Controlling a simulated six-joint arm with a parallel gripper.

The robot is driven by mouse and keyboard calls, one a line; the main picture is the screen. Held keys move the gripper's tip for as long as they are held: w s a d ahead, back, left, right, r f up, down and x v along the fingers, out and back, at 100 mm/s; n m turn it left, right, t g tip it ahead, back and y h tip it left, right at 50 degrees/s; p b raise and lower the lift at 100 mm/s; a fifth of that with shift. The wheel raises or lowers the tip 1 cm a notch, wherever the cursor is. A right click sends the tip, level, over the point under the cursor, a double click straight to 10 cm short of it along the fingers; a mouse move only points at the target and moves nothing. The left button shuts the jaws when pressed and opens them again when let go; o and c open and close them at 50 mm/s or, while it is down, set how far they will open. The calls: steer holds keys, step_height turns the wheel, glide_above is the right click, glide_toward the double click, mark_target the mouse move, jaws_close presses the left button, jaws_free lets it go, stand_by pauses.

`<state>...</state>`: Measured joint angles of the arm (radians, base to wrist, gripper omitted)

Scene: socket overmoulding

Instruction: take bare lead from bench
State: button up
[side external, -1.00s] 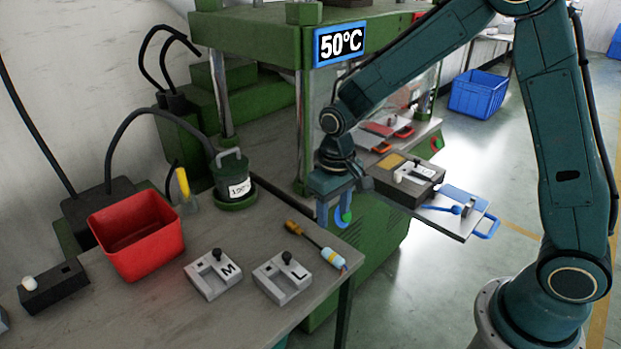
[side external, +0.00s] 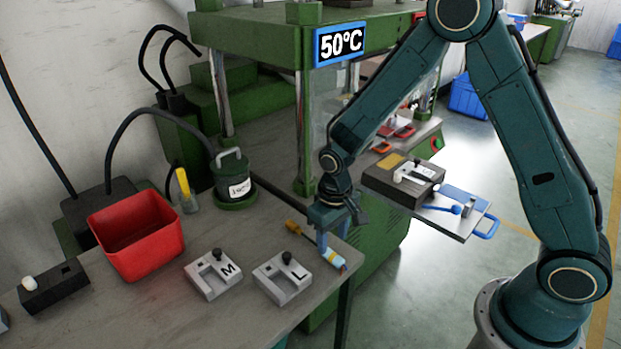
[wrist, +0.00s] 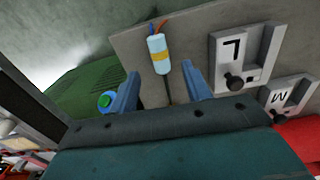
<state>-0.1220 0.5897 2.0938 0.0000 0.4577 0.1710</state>
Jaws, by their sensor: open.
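I cannot tell whether the fingers touch the lead.
Blocks marked L (side external: 283,278) and M (side external: 213,275) stand left of the lead. A red bin (side external: 137,240) and a green pot (side external: 234,180) are farther left. The green press stands behind, with a tray (side external: 463,229) to the right.

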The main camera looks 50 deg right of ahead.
mark_target(332, 253)
steer(key=shift+f, duration=2.35)
steer(key=shift+c, duration=0.2)
jaws_close()
